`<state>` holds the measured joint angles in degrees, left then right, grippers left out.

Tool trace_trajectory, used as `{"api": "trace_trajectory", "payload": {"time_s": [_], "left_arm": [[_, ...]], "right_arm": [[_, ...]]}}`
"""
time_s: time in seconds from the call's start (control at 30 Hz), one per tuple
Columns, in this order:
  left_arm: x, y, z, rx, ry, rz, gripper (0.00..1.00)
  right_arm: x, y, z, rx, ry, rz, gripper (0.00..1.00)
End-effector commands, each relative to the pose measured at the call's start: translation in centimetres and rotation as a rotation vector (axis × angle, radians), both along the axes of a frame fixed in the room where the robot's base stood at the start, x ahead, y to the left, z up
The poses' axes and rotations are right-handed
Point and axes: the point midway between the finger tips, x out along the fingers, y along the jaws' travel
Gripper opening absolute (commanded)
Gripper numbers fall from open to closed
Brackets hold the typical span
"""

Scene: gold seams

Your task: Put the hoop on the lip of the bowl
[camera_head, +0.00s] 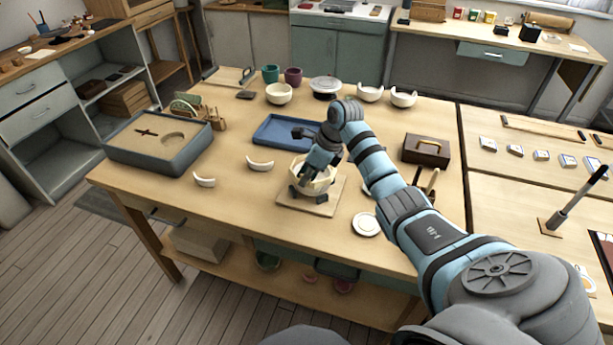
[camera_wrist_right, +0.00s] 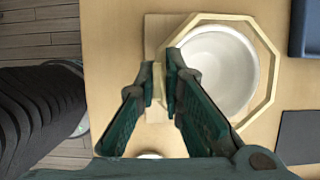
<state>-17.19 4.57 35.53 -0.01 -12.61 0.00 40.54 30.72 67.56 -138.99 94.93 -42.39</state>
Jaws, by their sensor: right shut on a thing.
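The white bowl (camera_wrist_right: 218,72) stands on a small wooden board (camera_head: 318,208) near the front of the table; the bowl also shows in the head view (camera_head: 323,188), partly behind my gripper. The hoop (camera_wrist_right: 268,60) is a pale wooden octagon. In the wrist view it frames the bowl, with gaps between its sides and the bowl's rim. My right gripper (camera_wrist_right: 160,88) is shut on the hoop's near left side, and its fingers hide that part. I cannot tell whether the hoop touches the lip or is just above it. My left gripper is not in view.
A blue tray (camera_head: 270,130) lies behind the board. Bowl shards (camera_head: 260,164) lie to the left, beyond them a grey sand box (camera_head: 160,158). A white dish (camera_head: 366,225) and a brown box (camera_head: 426,150) stand to the right. Several bowls and cups line the back.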

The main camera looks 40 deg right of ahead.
Motion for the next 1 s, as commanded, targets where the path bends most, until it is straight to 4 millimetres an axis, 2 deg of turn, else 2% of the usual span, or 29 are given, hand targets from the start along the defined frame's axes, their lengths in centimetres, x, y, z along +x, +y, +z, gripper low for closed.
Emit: {"api": "trace_trajectory", "payload": {"time_s": [1.0], "left_arm": [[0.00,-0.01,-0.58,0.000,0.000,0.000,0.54]], "right_arm": [[-0.01,0.01,-0.88,0.000,0.000,0.000,0.00]]}}
